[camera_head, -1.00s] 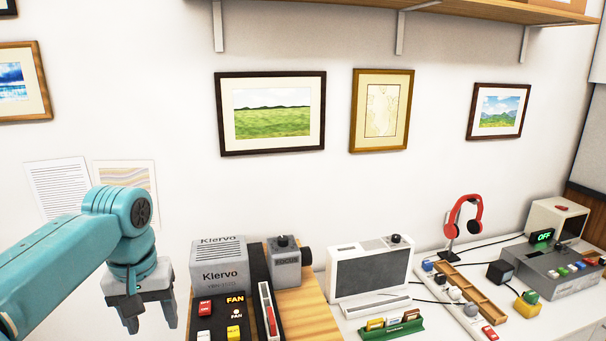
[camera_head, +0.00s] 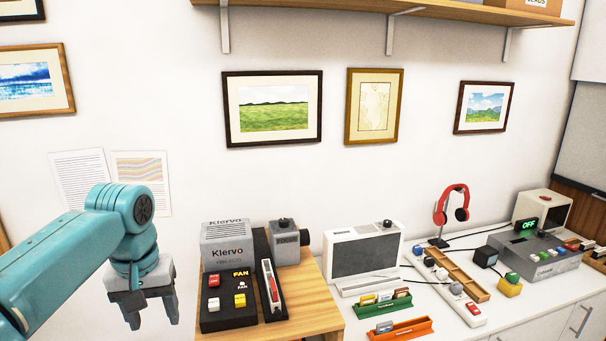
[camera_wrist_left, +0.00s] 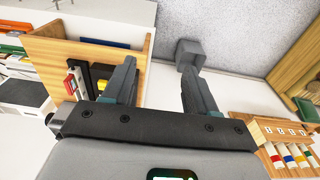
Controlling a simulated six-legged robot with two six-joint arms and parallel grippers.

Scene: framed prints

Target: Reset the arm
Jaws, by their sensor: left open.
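My left gripper (camera_head: 151,309) hangs at the lower left of the head view, at the end of the teal left arm. Its two grey fingers point down and stand apart with nothing between them. It is to the left of the wooden stand that carries the Klervo unit (camera_head: 226,245) and the black fan panel (camera_head: 229,310), and appears clear of both. In the left wrist view the gripper's fingers (camera_wrist_left: 157,85) are spread, with bare wall or floor visible between them. My right gripper is not in view.
The white counter on the right holds a grey-screened device (camera_head: 364,252), a green card tray (camera_head: 382,302), an orange tray (camera_head: 401,329), red headphones (camera_head: 451,205) and a grey button console (camera_head: 535,256). Framed prints (camera_head: 273,108) hang on the wall below a wooden shelf (camera_head: 400,8).

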